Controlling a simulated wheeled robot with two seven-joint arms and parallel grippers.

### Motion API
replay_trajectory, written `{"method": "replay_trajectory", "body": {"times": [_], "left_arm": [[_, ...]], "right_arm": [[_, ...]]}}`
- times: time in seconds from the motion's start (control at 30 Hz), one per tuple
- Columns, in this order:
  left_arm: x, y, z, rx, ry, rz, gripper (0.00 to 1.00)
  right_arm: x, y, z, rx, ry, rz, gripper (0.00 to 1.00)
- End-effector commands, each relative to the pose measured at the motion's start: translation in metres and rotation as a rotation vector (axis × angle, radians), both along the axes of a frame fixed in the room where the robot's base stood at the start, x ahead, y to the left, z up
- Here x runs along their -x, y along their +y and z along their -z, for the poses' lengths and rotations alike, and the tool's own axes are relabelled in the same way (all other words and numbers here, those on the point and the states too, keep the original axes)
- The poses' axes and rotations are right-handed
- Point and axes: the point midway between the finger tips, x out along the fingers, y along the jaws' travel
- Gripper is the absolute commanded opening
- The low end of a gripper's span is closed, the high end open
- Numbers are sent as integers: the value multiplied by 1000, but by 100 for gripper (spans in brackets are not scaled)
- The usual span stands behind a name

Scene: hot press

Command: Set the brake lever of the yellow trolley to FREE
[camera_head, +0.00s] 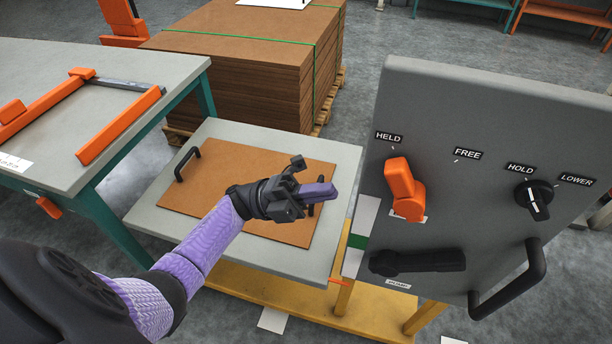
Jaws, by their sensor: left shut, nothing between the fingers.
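The yellow trolley (375,318) stands low at the centre right, with a grey panel (470,130) rising at its right end. An orange lever (403,190) on the panel points up toward the HELD label (388,137). The FREE label (467,154) is to the right of it. A small label below the lever is mostly hidden. My left gripper (325,191) is shut and empty, left of the orange lever and apart from it. It appears above the brown board. My right gripper is not in view.
The panel also carries a black knob (535,198) with HOLD and LOWER labels, a black lever (418,263) and a black handle (513,284). A brown board (205,190) with black handles lies on a grey top. A workbench (95,55) and stacked boards (235,60) are behind.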

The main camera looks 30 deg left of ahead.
Motion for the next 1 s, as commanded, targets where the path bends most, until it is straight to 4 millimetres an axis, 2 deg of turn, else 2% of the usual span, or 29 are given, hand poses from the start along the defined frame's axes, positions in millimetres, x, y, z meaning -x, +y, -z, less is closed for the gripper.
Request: {"method": "replay_trajectory", "body": {"times": [0.03,0.2,0.4,0.6,1.0], "left_arm": [[-2,-9,-10,4,-4,2,0],[-11,-38,-26,3,-2,0,0],[-17,-59,-37,3,-1,1,0],[-18,-64,-38,0,0,0,0],[-19,-64,-41,-22,6,0,0]], "right_arm": [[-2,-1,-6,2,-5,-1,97],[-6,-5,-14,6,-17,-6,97],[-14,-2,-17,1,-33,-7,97],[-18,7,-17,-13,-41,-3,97],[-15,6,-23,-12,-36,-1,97]]}}
